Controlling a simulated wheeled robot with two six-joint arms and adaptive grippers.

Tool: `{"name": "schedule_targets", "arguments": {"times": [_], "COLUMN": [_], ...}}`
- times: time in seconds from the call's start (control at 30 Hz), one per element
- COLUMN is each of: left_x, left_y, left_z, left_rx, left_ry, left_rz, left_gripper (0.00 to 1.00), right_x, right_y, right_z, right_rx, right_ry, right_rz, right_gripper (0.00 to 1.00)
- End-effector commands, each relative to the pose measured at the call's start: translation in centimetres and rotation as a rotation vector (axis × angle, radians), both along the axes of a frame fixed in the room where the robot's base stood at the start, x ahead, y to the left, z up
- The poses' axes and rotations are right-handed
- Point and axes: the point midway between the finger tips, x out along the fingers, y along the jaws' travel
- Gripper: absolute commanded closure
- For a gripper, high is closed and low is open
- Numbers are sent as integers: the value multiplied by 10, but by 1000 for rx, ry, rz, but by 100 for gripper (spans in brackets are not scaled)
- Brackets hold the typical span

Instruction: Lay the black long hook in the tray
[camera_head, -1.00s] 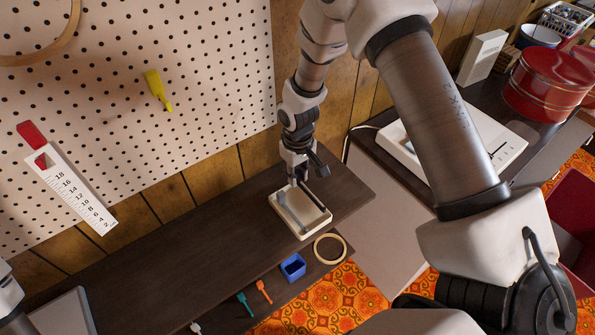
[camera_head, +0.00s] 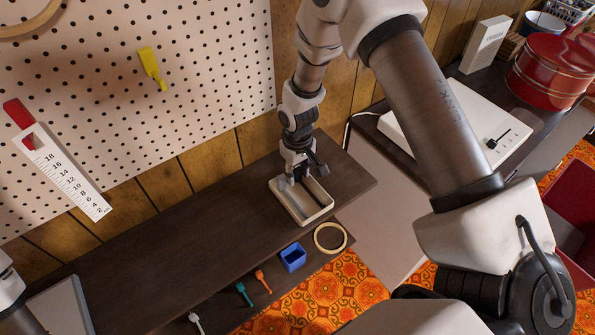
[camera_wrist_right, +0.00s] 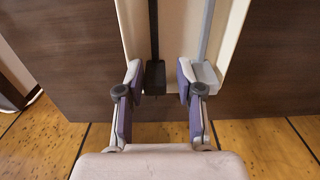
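The cream tray (camera_head: 303,220) stands on the dark shelf in the head view. The black long hook (camera_head: 314,194) shows as a dark rod inside it, partly hidden by my right gripper (camera_head: 297,181). In the right wrist view, the black hook's handle end (camera_wrist_right: 155,78) is between the fingers of my right gripper (camera_wrist_right: 160,88), with gaps on both sides. That gripper is open, low over the tray's wall-side end. A grey hook (camera_wrist_right: 206,50) also lies in the tray, close to the right finger. My left gripper is out of view.
A wooden ring (camera_head: 330,238), a blue cup (camera_head: 292,257) and small orange (camera_head: 263,280), teal (camera_head: 244,293) and white (camera_head: 196,322) pieces are along the front. The pegboard (camera_head: 180,60) rises behind. The shelf left of the tray is clear.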

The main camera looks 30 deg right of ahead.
Motion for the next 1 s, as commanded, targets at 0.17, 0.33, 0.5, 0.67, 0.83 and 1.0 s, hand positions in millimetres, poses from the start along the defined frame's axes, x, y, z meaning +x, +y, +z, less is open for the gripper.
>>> {"name": "schedule_targets", "arguments": {"times": [0.17,0.33,0.5,0.67,0.83,1.0], "left_x": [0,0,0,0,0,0], "left_y": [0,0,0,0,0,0], "left_z": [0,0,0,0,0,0], "left_rx": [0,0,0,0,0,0], "left_ry": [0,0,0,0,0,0], "left_rz": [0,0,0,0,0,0], "left_gripper": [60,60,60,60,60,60], "right_x": [0,0,1,1,1,0], "right_y": [0,0,0,0,0,0], "right_z": [0,2,26,68,105,119], "right_rx": [0,0,0,1,-1,0], "right_ry": [0,0,-4,-6,-3,0], "right_rz": [0,0,0,1,1,0], "right_gripper": [49,49,49,49,49,49]}}
